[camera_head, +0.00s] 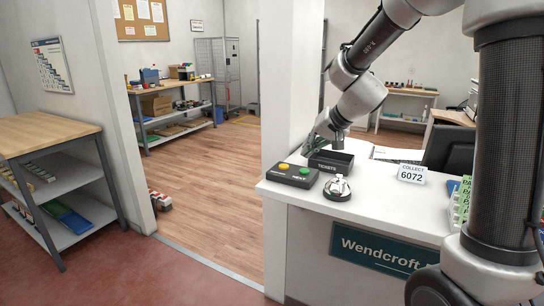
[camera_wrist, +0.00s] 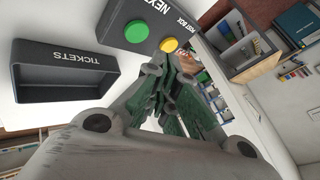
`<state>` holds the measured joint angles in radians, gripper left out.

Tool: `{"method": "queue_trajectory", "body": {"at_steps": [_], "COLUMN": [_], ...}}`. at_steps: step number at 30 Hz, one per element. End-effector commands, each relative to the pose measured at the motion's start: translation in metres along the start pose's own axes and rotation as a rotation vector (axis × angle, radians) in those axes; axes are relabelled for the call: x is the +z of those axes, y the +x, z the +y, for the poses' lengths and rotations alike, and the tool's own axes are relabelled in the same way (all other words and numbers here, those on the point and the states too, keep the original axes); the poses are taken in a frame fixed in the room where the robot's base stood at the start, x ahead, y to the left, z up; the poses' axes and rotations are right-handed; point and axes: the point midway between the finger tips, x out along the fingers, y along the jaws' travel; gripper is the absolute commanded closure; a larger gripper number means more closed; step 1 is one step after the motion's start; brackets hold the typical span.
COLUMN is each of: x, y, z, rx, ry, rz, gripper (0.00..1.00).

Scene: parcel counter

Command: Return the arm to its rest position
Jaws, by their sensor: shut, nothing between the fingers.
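My gripper (camera_head: 310,146) hangs over the back left of the white counter (camera_head: 385,208), behind the black button box (camera_head: 290,176) and the tickets tray (camera_head: 322,165). In the wrist view my gripper (camera_wrist: 178,62) has its green-padded fingers together with nothing between them. The fingertips appear beside the yellow button (camera_wrist: 168,45) in that view; I cannot tell the gap. The green button (camera_wrist: 136,31) is next to it. The tickets tray (camera_wrist: 62,85) looks empty in the wrist view. My arm reaches down from the upper right in the head view.
A silver bell (camera_head: 337,187) stands in front of the tray. A card reading "COLLECT 6072" (camera_head: 411,173) and a dark monitor (camera_head: 451,149) are to the right. A wall edge (camera_head: 290,75) rises close behind my gripper. Open wood floor (camera_head: 215,190) lies to the left.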

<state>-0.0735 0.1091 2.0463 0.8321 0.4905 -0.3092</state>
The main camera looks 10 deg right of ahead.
Motion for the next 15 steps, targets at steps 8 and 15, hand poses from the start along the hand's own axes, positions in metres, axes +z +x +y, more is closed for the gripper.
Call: {"method": "queue_trajectory", "body": {"at_steps": [8, 15], "x": [0.107, 0.177], "y": [-0.083, -0.196], "z": [0.058, 0.116], "rx": [0.168, 0.375], "ry": [-0.116, -0.252], "rz": [-0.291, -0.345], "gripper": [1.00, 1.00]}}
